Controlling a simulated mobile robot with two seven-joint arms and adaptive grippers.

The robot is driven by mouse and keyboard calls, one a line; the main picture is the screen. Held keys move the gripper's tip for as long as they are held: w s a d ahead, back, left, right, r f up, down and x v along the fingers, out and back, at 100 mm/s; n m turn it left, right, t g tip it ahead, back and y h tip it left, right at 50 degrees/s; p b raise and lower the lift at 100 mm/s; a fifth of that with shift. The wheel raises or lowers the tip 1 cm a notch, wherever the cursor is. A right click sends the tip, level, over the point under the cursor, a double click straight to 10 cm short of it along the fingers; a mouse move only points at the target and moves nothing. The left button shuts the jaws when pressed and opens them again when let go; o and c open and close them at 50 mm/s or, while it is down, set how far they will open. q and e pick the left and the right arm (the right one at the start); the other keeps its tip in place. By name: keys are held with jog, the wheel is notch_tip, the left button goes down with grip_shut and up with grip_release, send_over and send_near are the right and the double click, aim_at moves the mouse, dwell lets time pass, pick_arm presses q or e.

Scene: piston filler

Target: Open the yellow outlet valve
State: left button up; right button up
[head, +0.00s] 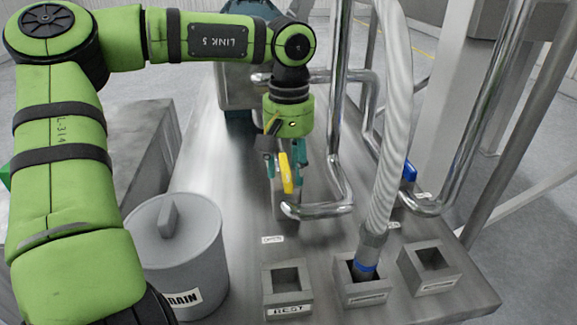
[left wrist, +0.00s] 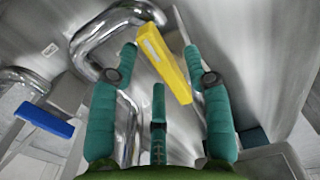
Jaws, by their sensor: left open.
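The yellow outlet valve handle (head: 286,173) is a flat lever on the metal piping, near the middle of the head view. My left gripper (head: 287,160) hangs over it, pointing down, with its teal fingers on either side of the handle. In the left wrist view, the yellow handle (left wrist: 164,62) lies slantwise between the two open fingers (left wrist: 160,52). Its lower end is near the right finger; I cannot tell whether they touch. The valve body under the handle is partly hidden by the fingers. My right gripper is not in view.
A blue valve handle (head: 409,171) is on the right piping. A ribbed hose (head: 394,130) runs down into the middle square holder (head: 363,294), between the REST holder (head: 287,304) and another holder (head: 430,281). A lidded drain bucket (head: 180,262) stands left. Bent pipes (head: 336,180) crowd the valve.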

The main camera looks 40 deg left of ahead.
aim_at(289, 171)
pick_arm(q)
notch_tip(289, 171, up, 11)
jog(key=shift+r, duration=0.2)
dwell(0.6)
